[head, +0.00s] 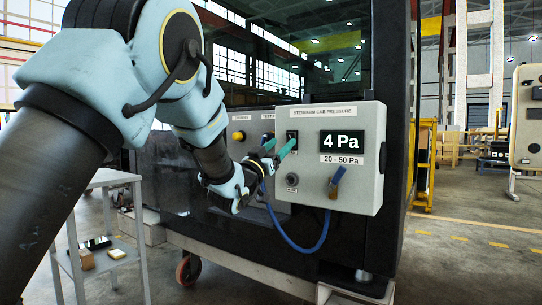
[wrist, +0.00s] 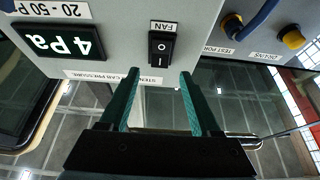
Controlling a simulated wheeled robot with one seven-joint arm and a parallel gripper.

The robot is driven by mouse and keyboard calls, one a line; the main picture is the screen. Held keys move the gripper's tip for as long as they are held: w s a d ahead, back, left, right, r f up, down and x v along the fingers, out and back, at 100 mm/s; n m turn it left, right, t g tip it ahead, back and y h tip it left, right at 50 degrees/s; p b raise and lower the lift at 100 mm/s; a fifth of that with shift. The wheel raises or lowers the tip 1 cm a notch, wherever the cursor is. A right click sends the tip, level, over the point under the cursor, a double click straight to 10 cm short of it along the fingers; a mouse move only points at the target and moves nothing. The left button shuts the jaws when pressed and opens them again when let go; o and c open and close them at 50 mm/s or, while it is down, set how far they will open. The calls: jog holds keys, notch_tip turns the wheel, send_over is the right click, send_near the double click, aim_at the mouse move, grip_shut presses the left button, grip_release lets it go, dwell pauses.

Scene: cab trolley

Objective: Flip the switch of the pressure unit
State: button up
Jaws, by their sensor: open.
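The pressure unit is a light grey box (head: 310,190) with a lit display (head: 342,142) reading 4 Pa above a "20 - 50 Pa" label. Its switch is a black rocker marked O and I, labelled FAN, in the upside-down wrist view (wrist: 160,48). In the head view the switch (head: 292,135) is partly covered by a finger. I cannot tell which side is pressed in. My gripper (head: 279,147) is open and empty, with two green fingers. In the wrist view the fingertips (wrist: 160,74) point at the panel, straddling the switch's line but appearing short of it.
A yellow knob (head: 238,135) is to the left. A grey side table (head: 112,177) stands at left; open floor lies right.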

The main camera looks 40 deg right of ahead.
jog(key=v, duration=0.7)
dwell(0.3)
